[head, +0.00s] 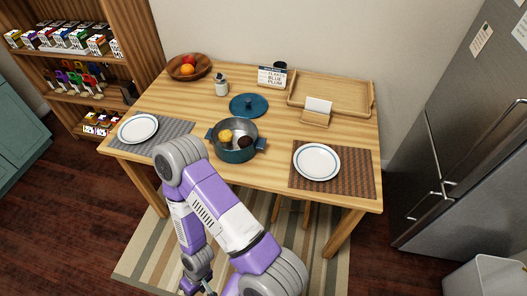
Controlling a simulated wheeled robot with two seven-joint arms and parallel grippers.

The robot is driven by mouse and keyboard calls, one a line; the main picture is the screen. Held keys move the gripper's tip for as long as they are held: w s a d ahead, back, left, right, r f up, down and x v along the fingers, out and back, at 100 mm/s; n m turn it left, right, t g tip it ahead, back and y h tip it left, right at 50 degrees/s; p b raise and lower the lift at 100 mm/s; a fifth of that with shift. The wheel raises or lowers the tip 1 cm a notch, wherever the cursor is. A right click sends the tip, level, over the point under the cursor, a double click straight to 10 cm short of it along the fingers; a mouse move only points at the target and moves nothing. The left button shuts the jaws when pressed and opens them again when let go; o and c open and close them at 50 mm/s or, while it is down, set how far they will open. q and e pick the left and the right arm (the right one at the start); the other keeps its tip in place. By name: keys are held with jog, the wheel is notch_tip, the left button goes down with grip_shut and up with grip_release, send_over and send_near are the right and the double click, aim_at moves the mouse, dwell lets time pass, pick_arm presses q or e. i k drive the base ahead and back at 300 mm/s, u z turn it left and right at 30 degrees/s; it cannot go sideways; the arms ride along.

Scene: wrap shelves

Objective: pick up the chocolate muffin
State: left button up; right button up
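The chocolate muffin (245,142) is a small dark brown round thing in the right part of the teal pot (237,155). The pot is uncovered and stands near the front middle of the wooden table. A yellow muffin (225,136) is in the pot too, to the left of the dark one. One purple and white arm of mine rises from the bottom, with its bend close to the pot's left front. Its gripper, which I take as my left gripper (199,290), hangs low at the bottom edge, away from the pot. Its fingers are small and partly cut off. No second gripper shows.
The teal lid (249,105) lies behind the pot. White plates on mats lie at left (138,128) and right (317,162). A fruit bowl (174,74), a shaker (221,86), a sign (271,77), a card holder (316,119) and a wooden tray (353,99) are farther back.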

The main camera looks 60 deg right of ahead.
aim_at(244, 143)
jog(key=k, duration=0.35)
jog(key=z, duration=0.9)
